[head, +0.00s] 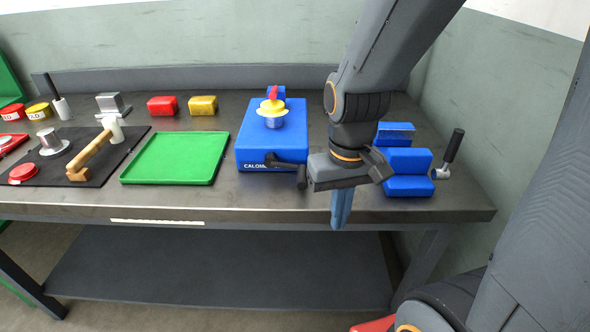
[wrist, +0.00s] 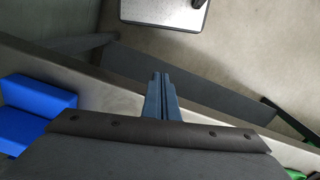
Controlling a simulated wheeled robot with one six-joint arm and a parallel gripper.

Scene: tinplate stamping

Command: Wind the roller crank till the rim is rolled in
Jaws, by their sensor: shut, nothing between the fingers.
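A blue machine (head: 250,150) lettered "CALOM…", the rest covered, stands mid-table. A metal cup (head: 272,121) with a yellow and red piece (head: 271,105) sits on it. A dark crank (head: 285,163) is at its front right, its grip close to my wrist in the picture. A second blue stepped device (head: 408,185) stands to the right, with an upright black-handled lever (head: 453,147) beside it. I cannot tell for certain which is the roller. My gripper (head: 339,222) is shut and empty, pointing down at the table's front edge; its fingertips meet in the wrist view (wrist: 162,78).
A green tray (head: 170,180) lies left of the machine. A wooden-handled mallet (head: 95,152) and small parts lie on a dark mat (head: 108,178). Red (head: 162,105) and yellow (head: 203,105) blocks stand behind. A wall closes the right side. Floor is open in front.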

